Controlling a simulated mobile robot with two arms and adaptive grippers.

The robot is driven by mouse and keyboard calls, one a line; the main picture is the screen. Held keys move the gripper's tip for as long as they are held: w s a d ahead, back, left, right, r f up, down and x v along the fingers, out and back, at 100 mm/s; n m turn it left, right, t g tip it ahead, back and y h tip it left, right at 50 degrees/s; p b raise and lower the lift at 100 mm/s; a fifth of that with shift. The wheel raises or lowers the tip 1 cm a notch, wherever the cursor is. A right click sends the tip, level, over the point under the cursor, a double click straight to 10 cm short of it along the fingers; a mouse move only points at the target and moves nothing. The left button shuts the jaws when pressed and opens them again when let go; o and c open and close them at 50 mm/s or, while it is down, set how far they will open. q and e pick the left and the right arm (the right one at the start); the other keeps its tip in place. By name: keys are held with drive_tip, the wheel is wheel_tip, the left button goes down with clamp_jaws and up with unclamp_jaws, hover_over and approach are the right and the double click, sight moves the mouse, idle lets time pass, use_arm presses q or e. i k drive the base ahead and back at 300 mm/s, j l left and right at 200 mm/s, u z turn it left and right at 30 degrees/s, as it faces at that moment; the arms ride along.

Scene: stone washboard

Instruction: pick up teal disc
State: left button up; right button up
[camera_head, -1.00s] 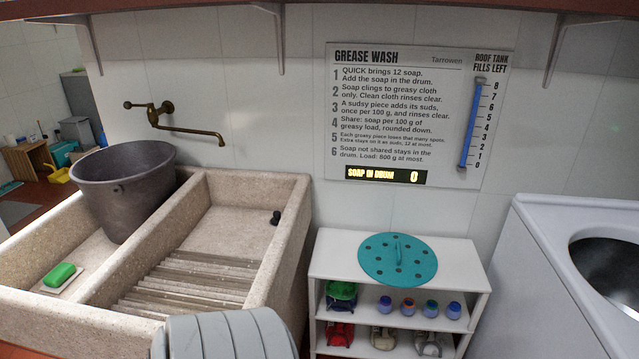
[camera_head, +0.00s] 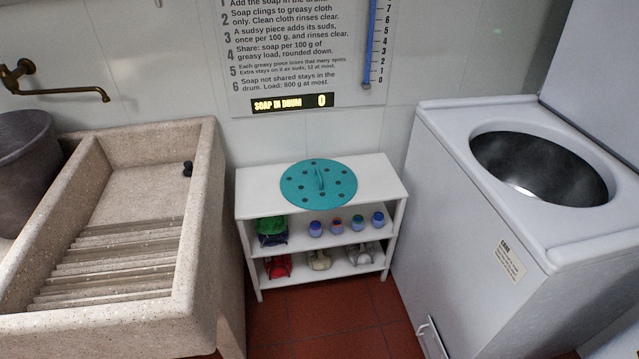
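The teal disc (camera_head: 301,187) lies flat on top of the white shelf unit (camera_head: 377,172) in the middle of the head view. It is round, with several dark holes and a raised teal handle across its centre. Nothing covers it. Neither of my grippers shows in the current head view.
A stone washboard sink (camera_head: 205,215) stands left of the shelf, with a grey bucket (camera_head: 28,165) at its far left and a brass tap (camera_head: 65,88) above. A top-opening washing machine (camera_head: 450,180) stands to the right. Lower shelves hold small jars and bundles. Red tiled floor (camera_head: 335,325) is clear in front.

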sight(318, 185)
drive_tip(key=i+l, duration=0.2)
drive_tip(key=i, duration=0.2)
drive_tip(key=i+l+z, duration=0.1)
drive_tip(key=i, duration=0.3)
drive_tip(key=l, duration=0.1)
